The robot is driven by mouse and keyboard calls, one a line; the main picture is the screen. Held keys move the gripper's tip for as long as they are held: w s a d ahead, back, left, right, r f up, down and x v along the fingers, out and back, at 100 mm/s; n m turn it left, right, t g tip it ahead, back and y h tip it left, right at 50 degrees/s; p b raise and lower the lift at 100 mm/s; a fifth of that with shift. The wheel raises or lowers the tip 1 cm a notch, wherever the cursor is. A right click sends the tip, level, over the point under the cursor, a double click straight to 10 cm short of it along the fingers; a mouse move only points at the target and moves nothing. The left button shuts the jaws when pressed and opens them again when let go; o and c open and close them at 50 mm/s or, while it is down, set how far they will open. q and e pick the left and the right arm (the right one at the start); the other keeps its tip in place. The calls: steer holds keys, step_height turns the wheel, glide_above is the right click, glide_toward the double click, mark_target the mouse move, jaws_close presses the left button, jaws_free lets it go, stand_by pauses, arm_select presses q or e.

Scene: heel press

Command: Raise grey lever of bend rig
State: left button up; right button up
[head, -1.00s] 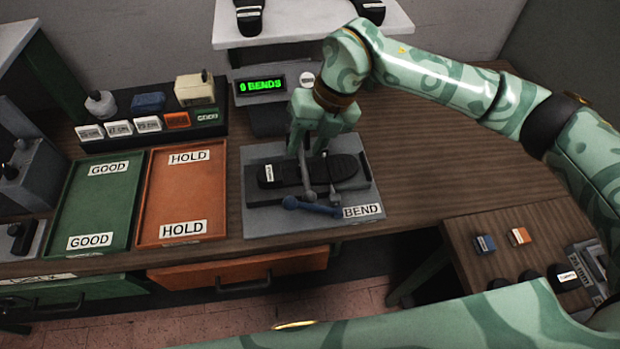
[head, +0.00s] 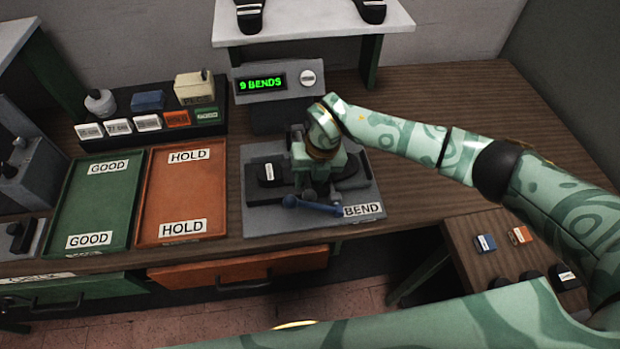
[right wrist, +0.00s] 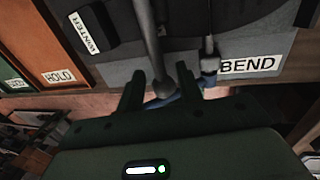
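The bend rig (head: 262,218) is a grey plate on the bench with a BEND label at its front right. A black sole (head: 264,176) with a white tag lies across it. My right gripper (head: 318,188) is low over the rig and hides most of the grey lever in the head view. In the right wrist view, the grey lever (right wrist: 148,35) is a rod ending in a ball knob. The knob sits between the two open fingers of my right gripper (right wrist: 163,84), with gaps visible. A blue handle (head: 312,206) lies in front. My left gripper is not in view.
Behind the rig stands a display (head: 262,84) reading 9 BENDS, with a round white knob. Left are an orange HOLD tray (head: 182,198) and a green GOOD tray (head: 96,205). Bare bench (head: 420,190) lies right of the rig. A white shelf (head: 310,28) stands behind.

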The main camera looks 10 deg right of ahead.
steer(key=shift+f, duration=0.2)
steer(key=shift+c, duration=0.4)
